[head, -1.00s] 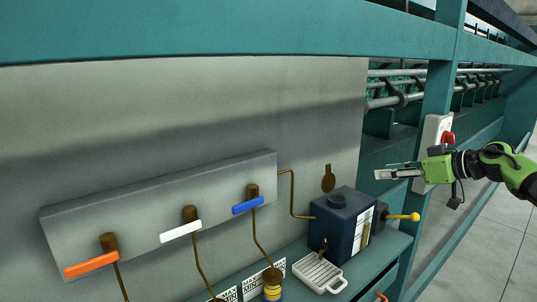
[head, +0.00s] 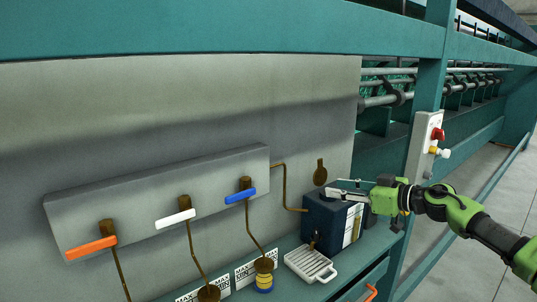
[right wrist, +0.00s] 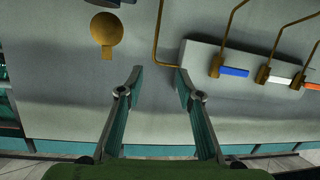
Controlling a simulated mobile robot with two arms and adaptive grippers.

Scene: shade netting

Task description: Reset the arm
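My right arm comes in from the right in the head view. Its green and black right gripper (head: 346,190) is in front of the upper part of the dark blue box (head: 322,222), pointing left. Whether it touches the box cannot be told. In the right wrist view the two fingers of the right gripper (right wrist: 158,82) stand apart with nothing between them. My left gripper is in neither view.
A grey bar (head: 158,204) carries orange (head: 91,248), white (head: 175,219) and blue (head: 240,196) handles. A white tray (head: 311,265) lies on the green shelf. A switch panel (head: 422,150) hangs on the green post. Floor is clear at right.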

